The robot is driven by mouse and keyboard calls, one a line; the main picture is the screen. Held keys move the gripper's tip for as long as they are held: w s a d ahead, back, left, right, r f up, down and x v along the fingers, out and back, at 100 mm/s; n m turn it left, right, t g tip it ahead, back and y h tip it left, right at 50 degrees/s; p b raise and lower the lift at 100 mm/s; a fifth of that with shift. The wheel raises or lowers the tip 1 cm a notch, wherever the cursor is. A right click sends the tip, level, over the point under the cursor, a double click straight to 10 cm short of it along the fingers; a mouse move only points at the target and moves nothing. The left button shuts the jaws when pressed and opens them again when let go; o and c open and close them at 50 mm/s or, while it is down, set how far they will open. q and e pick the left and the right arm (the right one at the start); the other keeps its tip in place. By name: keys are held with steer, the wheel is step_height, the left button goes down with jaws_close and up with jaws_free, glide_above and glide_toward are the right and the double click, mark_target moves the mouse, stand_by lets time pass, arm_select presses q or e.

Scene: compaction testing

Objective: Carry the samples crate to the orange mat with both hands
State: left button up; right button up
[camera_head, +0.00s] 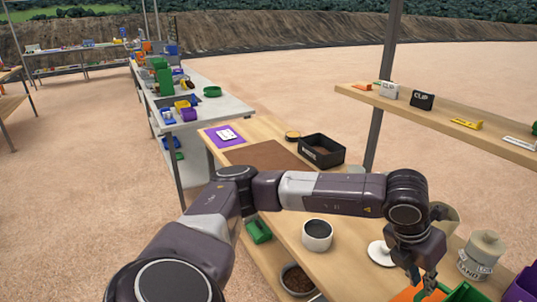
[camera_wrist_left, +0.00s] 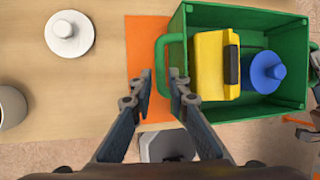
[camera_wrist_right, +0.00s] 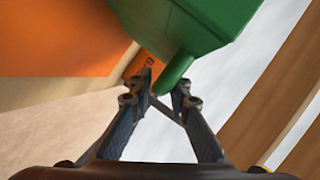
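The green samples crate (camera_wrist_left: 245,110) fills the right of the left wrist view, with a yellow item (camera_wrist_left: 210,65) and a blue item (camera_wrist_left: 267,72) inside. The orange mat (camera_wrist_left: 143,45) shows along its left side. The crate overlaps the mat from above; I cannot tell whether it rests on it. In the head view the crate (camera_head: 464,293) is cut off at the bottom. My left gripper (camera_wrist_left: 161,78) is open, fingertips either side of the crate's left handle. My right gripper (camera_wrist_right: 167,80) is open around the other green handle; contact is unclear. The mat also shows there (camera_wrist_right: 60,40).
A white round lid (camera_head: 381,253) and a white cup (camera_head: 317,235) stand on the wooden table left of the crate. A sand container (camera_head: 480,257) and a purple object (camera_head: 522,285) are to its right. A black tray (camera_head: 321,151) sits farther back.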

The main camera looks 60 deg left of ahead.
arm_select(q)
steer(key=shift+v, duration=1.05)
arm_select(e)
steer(key=v, duration=0.7)
steer(key=shift+s, duration=0.25)
stand_by(0.5)
steer(key=shift+d, duration=0.1)
arm_select(q)
steer(key=shift+s+f, duration=0.1)
stand_by(0.5)
